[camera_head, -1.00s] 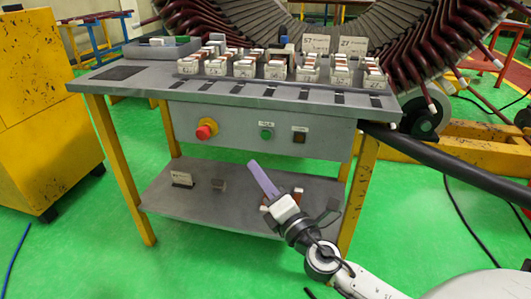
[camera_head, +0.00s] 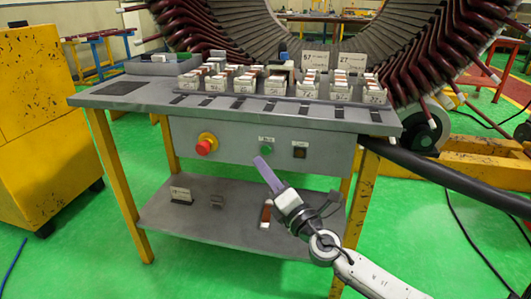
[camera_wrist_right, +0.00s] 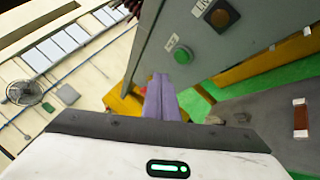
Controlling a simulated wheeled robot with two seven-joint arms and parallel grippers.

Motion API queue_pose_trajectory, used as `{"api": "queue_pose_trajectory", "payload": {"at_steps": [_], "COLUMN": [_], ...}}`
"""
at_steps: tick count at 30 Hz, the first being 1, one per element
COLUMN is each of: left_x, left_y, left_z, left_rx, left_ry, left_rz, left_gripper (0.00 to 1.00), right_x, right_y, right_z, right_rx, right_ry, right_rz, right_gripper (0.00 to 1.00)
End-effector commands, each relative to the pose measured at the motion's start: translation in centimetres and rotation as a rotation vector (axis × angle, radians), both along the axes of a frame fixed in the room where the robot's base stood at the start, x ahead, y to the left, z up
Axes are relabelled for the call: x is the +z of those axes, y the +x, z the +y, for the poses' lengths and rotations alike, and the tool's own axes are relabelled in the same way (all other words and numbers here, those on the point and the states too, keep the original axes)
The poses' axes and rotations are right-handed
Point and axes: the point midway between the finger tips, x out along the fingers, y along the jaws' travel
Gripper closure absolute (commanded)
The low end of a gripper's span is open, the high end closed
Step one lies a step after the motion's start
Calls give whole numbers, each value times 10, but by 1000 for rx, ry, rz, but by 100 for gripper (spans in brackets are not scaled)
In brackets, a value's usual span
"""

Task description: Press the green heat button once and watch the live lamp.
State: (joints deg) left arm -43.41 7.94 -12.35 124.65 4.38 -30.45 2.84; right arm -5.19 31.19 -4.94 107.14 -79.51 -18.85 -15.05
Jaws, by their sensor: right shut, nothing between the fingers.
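The green button (camera_head: 266,144) sits on the grey front panel under the bench top, with a small label above it. It also shows in the wrist view (camera_wrist_right: 183,54). The live lamp (camera_head: 299,153) is a square to its right, dull amber-brown with no clear glow; it shows in the wrist view (camera_wrist_right: 222,15) beside a partly cut-off label. My right gripper (camera_head: 260,160) has its purple fingers shut and empty, tips just below the button in the head view. In the wrist view the fingers (camera_wrist_right: 160,100) lie below and left of the button, apparently apart from it. My left gripper is out of view.
A red knob on a yellow base (camera_head: 206,144) is left of the button. The bench top (camera_head: 130,89) bears several labelled blocks. A lower shelf (camera_head: 235,235) holds a few small items. A thick black cable (camera_head: 450,178) runs at the right, below the large stator.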

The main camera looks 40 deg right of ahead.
Motion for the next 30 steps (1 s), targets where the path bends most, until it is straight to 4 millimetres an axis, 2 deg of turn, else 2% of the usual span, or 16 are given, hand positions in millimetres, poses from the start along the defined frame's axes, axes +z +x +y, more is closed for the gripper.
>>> {"api": "queue_pose_trajectory", "payload": {"at_steps": [4, 9, 30], "left_x": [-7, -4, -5], "left_y": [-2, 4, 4], "left_z": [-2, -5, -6], "left_rx": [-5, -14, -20], "left_ry": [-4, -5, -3], "left_rz": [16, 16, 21], "left_gripper": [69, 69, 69], "right_x": [-1, 0, 0], "right_y": [11, 17, 18], "right_z": [-13, -20, -21], "right_rx": [0, -1, 0], "right_ry": [0, 0, 1], "right_rz": [-1, -1, 0], "right_gripper": [100, 100, 100]}}
